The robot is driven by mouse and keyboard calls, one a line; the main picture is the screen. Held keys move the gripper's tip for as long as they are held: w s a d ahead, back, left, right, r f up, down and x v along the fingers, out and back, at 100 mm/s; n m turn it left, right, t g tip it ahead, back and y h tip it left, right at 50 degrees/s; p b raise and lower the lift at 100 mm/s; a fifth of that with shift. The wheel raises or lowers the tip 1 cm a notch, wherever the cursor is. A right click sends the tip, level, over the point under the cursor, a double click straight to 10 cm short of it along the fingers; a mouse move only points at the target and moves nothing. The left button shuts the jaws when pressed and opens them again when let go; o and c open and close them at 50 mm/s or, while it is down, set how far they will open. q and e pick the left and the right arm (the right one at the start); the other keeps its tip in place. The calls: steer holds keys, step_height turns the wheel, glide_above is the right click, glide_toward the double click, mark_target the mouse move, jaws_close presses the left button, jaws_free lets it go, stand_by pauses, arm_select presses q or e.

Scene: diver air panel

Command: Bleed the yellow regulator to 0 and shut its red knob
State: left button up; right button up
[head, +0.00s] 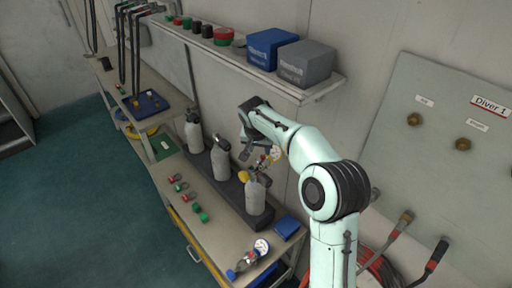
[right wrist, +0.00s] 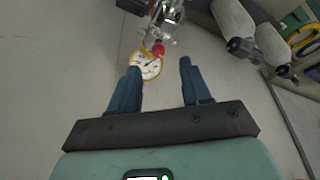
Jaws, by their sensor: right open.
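The yellow regulator (head: 264,166) is on the nearest grey cylinder (head: 256,196) in the rack, with its round white gauge (head: 276,153) facing out. In the right wrist view its yellow-rimmed gauge (right wrist: 146,67) lies just beyond the left fingertip, with the red knob (right wrist: 158,48) above it and the metal body (right wrist: 170,18) at the top edge. My right gripper (head: 246,152) is beside and slightly above the regulator. Its two blue fingers (right wrist: 160,68) are open with nothing between them. The needle reading is too small to tell. My left gripper is not in view.
Two more cylinders (head: 220,160) stand behind in the black rack. A blue-knobbed regulator (head: 248,260) and a blue box (head: 286,227) lie on the bench. A shelf (head: 300,92) with blue and grey boxes overhangs near my arm. The diver panel (head: 440,125) is at right.

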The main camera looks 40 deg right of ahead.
mark_target(263, 156)
steer(key=x, duration=0.6)
steer(key=shift+w+d+f, duration=0.1)
steer(key=shift+w+d, duration=0.15)
steer(key=shift+d, duration=0.25)
jaws_close()
